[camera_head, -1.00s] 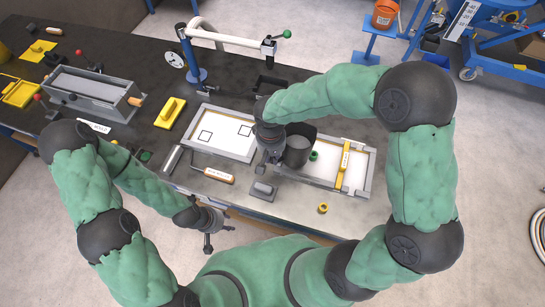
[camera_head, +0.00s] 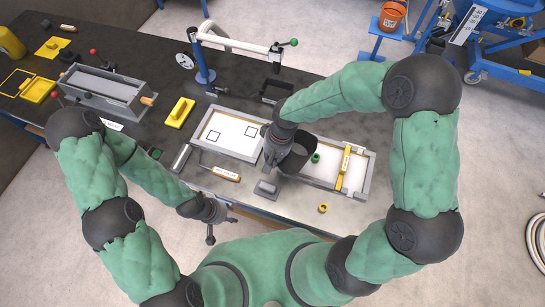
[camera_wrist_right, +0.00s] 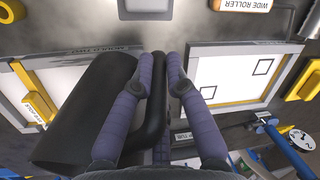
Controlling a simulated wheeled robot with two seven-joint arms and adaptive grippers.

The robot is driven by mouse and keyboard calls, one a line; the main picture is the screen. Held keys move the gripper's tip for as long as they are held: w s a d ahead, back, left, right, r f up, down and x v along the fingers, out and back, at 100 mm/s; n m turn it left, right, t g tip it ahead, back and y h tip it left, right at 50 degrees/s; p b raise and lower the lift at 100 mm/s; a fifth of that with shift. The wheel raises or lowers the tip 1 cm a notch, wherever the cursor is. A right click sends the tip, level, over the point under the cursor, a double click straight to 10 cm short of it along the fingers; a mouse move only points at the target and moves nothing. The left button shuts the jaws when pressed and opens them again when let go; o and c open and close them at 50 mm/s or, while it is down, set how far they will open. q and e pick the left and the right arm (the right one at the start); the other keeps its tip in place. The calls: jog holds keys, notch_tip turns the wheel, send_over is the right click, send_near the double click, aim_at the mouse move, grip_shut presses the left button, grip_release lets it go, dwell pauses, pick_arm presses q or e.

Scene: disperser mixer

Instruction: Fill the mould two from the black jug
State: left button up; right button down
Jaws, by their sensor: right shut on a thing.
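My right gripper (camera_wrist_right: 160,75) is shut on the handle of the black jug (camera_wrist_right: 85,110). The jug also shows in the head view (camera_head: 300,150), held over the near left part of mould two (camera_head: 367,180). Mould two is the right-hand grey frame, with a white inside and a yellow bar (camera_head: 343,167) across it. Its label shows upside down in the wrist view, where the jug covers much of the frame (camera_wrist_right: 22,85). My left gripper (camera_head: 218,229) is open and empty near the table's front edge.
A second framed mould (camera_head: 228,132) with square outlines lies left of the jug. A post with a white arm (camera_head: 235,43) stands behind.

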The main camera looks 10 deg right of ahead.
jog(key=shift+a+r+y, duration=0.15)
jog(key=shift+r+y, duration=0.55)
jog(key=shift+r, duration=0.1)
jog(key=shift+a+r+g+y+b, duration=0.15)
jog(key=shift+r+g+y+b, duration=0.15)
jog(key=shift+r+y+b, duration=0.45)
jog(key=y+b, duration=0.1)
jog(key=b, duration=0.1)
jog(key=r+y+b, duration=0.1)
jog(key=b, duration=0.1)
jog(key=shift+d+r+g+y, duration=0.25)
jog(key=shift+d+g+y, duration=0.05)
jog(key=shift+d+y, duration=0.1)
jog(key=shift+r, duration=0.3)
jog(key=shift+w+d+r+y, duration=0.1)
jog(key=shift+d+y, duration=0.1)
jog(key=shift+y, duration=0.15)
jog(key=shift+d+r+y+b, duration=0.15)
jog(key=shift+r+y+b, duration=0.1)
jog(key=shift+y+b, duration=0.15)
jog(key=shift+r, duration=0.1)
